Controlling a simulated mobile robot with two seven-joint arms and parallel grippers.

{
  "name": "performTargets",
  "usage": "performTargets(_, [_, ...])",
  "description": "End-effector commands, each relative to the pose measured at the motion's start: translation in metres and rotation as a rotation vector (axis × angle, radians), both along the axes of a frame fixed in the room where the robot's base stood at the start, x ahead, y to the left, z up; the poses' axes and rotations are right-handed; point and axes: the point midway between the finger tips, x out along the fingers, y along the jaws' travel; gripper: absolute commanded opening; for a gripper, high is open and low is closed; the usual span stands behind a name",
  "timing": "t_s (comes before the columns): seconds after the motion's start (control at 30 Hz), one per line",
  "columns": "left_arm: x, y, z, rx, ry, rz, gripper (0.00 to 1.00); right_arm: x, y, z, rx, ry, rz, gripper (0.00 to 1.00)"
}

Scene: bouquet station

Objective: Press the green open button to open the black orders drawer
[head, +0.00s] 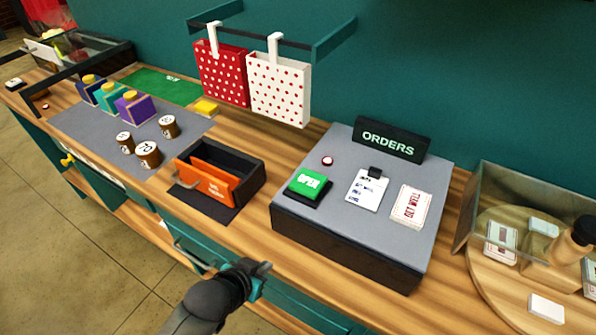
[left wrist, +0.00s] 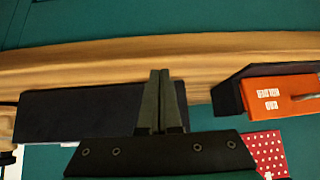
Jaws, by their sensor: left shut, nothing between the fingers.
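The green OPEN button (head: 308,182) sits on a black base at the left of the grey top of the orders box. The black orders drawer front (head: 340,255) forms the box's near side and looks flush, with no drawer extended. It also shows in the left wrist view (left wrist: 70,118), partly hidden by my gripper. My left gripper (head: 262,270) is shut and empty. In the head view it is in front of the counter's edge, below and left of the button, apart from it. It also shows in the left wrist view (left wrist: 160,75). My right gripper is out of view.
An ORDERS sign (head: 390,139), an order slip (head: 367,189) and a card stack (head: 411,206) are on the box. An orange-fronted drawer unit (head: 205,185) stands left, a clear-walled bin (head: 510,190) right.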

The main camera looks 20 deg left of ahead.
Motion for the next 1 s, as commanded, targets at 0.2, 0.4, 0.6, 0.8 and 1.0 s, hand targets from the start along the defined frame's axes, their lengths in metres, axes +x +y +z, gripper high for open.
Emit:
performTargets(0.2, [0.062, -0.003, 0.125, -0.089, -0.381, -0.045, 0.0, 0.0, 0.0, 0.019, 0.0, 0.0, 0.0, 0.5])
performTargets(0.4, [0.076, -0.007, 0.179, -0.137, -0.54, -0.071, 0.0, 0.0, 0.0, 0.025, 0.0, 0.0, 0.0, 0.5])
performTargets(0.6, [0.078, -0.008, 0.187, -0.146, -0.567, -0.075, 0.0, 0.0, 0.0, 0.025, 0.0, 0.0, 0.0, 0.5])
performTargets(0.8, [0.078, -0.008, 0.187, -0.145, -0.564, -0.074, 0.0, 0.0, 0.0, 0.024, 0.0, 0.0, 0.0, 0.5])
performTargets(1.0, [0.087, -0.01, 0.184, -0.146, -0.563, -0.073, 0.0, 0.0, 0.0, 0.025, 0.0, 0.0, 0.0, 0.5])
